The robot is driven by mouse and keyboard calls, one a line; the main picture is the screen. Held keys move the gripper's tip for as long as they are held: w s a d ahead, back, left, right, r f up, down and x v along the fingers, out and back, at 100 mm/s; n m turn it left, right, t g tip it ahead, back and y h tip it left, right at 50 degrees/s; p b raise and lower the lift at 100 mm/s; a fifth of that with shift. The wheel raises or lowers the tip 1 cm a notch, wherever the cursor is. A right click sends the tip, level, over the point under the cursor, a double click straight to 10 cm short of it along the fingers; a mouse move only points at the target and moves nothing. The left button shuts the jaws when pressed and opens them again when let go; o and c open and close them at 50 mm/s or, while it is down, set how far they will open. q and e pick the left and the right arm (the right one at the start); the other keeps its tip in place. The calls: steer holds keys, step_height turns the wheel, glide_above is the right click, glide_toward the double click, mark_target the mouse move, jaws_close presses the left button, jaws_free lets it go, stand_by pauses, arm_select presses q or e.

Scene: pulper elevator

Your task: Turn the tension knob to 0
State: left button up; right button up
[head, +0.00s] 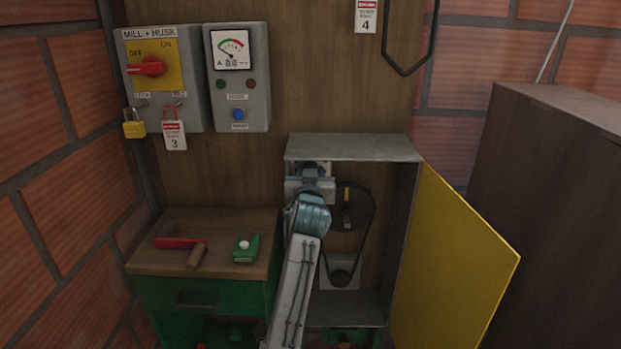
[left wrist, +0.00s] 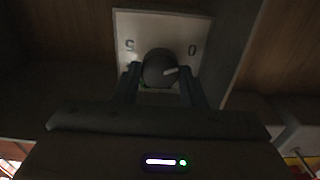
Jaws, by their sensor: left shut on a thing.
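The tension knob (left wrist: 158,66) is a dark round knob with a pale pointer line, on a light plate (left wrist: 150,22) marked 5 at the left and 0 at the right in the left wrist view. The pointer line points to the right, a little below the 0 mark. My left gripper (left wrist: 160,76) is shut on the knob, one finger on each side. In the head view my left gripper (head: 309,182) reaches into the upper left of the open cabinet (head: 352,148) and hides the knob. My right gripper is not in view.
The yellow cabinet door (head: 455,265) stands open at the right. Inside, a belt runs between a large pulley (head: 360,207) and a small one (head: 341,277). A bench (head: 225,222) with a red-handled tool (head: 180,243) and a green device (head: 246,248) stands at the left.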

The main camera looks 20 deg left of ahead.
arm_select(q)
steer(key=shift+r, duration=0.15)
stand_by(0.3)
steer(key=o, duration=1)
steer(key=shift+f, duration=0.2)
steer(key=shift+f, duration=0.1)
